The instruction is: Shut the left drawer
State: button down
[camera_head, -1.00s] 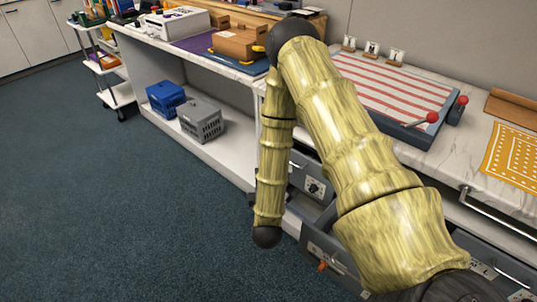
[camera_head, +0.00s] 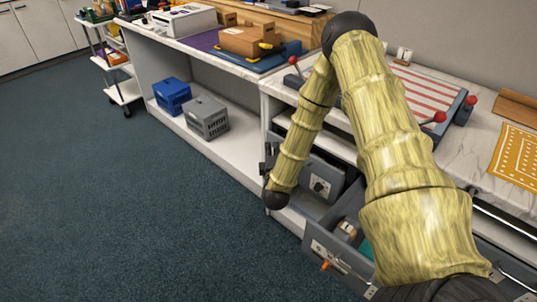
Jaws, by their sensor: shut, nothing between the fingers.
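Two grey drawer fronts show in the cabinet under the counter. The farther, left drawer front (camera_head: 318,184) bears a pale label with a dark round mark. A nearer drawer (camera_head: 322,249) stands pulled out, with a teal item and other things inside. My arm hides parts of both, so I cannot tell exactly how far the left one stands out. My gripper (camera_head: 266,165) shows only as a small dark part just left of the left drawer front, partly behind my arm. It is shut and empty. I cannot tell whether it touches the drawer.
A blue crate (camera_head: 172,96) and a grey crate (camera_head: 207,117) sit on the low shelf to the left. The counter above holds a brown box (camera_head: 253,40) and a red-striped board (camera_head: 432,88). The blue carpet (camera_head: 130,210) is clear on the left.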

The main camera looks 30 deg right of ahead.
jog(key=shift+w+d, duration=0.2)
jog(key=shift+d, duration=0.45)
jog(key=d, duration=0.2)
jog(key=w+d+p, duration=0.1)
jog(key=d, duration=0.1)
jog(key=shift+w+d+r, duration=0.1)
jog(key=shift+w+d, duration=0.05)
jog(key=shift+d, duration=0.3)
jog(key=shift+r, duration=0.1)
jog(key=a, duration=0.2)
jog(key=s+a+p, duration=0.1)
jog(key=a, duration=0.1)
jog(key=shift+a, duration=0.15)
jog(key=v, duration=1)
jog(key=shift+f, duration=0.25)
jog(key=shift+s, duration=0.1)
